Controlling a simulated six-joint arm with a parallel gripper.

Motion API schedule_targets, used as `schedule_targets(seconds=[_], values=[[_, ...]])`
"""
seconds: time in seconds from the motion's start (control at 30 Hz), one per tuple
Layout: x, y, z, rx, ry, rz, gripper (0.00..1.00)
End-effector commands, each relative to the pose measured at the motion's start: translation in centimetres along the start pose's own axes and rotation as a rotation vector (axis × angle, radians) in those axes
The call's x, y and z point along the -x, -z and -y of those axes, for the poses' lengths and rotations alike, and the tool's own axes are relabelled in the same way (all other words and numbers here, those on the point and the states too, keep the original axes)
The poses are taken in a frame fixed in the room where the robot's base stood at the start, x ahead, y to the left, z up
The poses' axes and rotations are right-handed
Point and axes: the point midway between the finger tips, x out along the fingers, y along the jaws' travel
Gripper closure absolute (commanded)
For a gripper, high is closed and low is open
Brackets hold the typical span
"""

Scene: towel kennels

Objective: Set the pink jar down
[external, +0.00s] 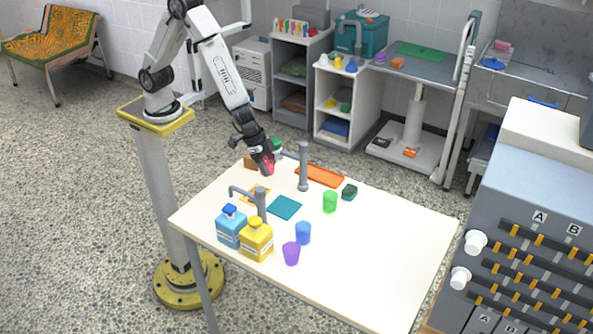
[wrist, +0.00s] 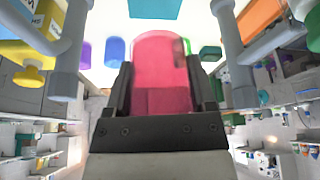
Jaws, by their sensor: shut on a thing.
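My gripper (external: 264,163) is over the far left part of the white table (external: 380,250). It is shut on the pink jar (wrist: 163,62), which sits between the two dark fingers in the wrist view. In the external view only a small pink part of the jar (external: 268,168) shows beside the fingers; the rest is hidden. The jar appears to be held above the table; its exact height is unclear. A teal square (external: 285,207) lies flat nearer the table's middle.
Grey tap-like posts stand near the jar, one behind (external: 303,167) and one in front (external: 261,203). Blue (external: 229,230) and yellow (external: 256,242) bottles, green (external: 329,202), blue (external: 303,233) and purple (external: 291,254) cups, and an orange tray (external: 320,176) occupy the table. Its right side is clear.

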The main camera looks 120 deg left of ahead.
Motion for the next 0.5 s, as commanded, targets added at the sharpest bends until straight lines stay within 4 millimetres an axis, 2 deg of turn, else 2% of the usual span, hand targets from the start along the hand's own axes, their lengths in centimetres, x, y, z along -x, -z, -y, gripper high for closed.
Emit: schedule_targets(seconds=[0.27,0.5], values=[[0.3,-0.7,0.1,0.025,0.010,0.009,0.95],[1.1,-2.3,0.4,0.094,0.041,0.024,0.95]])
